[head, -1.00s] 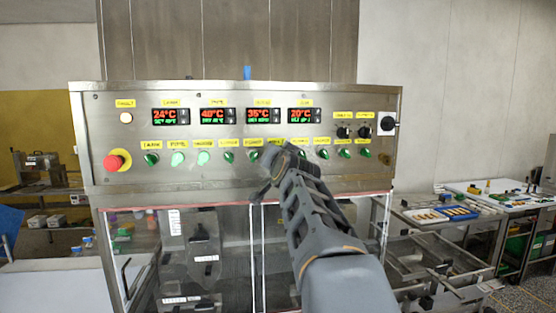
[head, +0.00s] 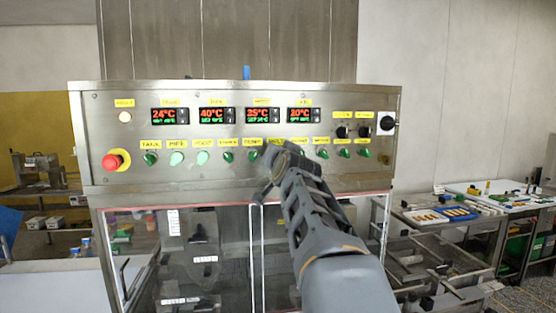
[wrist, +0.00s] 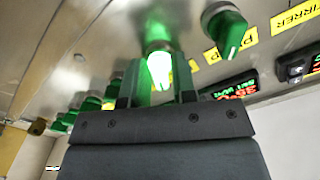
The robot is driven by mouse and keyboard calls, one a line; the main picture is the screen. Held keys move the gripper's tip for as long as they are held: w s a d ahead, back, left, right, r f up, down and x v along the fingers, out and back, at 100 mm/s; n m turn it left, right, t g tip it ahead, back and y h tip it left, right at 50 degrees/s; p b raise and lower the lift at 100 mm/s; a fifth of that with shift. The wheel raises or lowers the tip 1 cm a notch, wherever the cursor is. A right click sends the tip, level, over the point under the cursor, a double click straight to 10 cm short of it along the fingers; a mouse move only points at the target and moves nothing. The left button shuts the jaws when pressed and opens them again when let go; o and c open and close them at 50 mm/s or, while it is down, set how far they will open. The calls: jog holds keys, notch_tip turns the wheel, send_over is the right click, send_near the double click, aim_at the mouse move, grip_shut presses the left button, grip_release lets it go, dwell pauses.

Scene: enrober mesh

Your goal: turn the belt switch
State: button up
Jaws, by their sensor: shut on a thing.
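A row of green switch knobs runs along the steel control panel (head: 230,185). My gripper (head: 276,160) is at the middle of this row, just below a yellow label that seems to read BELT. In the wrist view, my gripper (wrist: 155,92) has its fingers on either side of a brightly lit green knob (wrist: 159,62) and is shut on it. In the head view my gripper and arm hide this knob, so its pointer angle cannot be told. A neighbouring green knob (wrist: 226,30) stands free beside it.
A red emergency button (head: 113,162) is at the panel's left. Temperature displays (head: 215,116) sit above the knobs, and black knobs (head: 343,132) are at the right. Clear guard doors are below. A table with a blue tray (head: 457,212) stands at the right.

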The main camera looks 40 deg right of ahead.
jog(key=n+b, duration=0.8)
jog(key=n, duration=0.3)
dwell(0.6)
jog(key=o, duration=0.7)
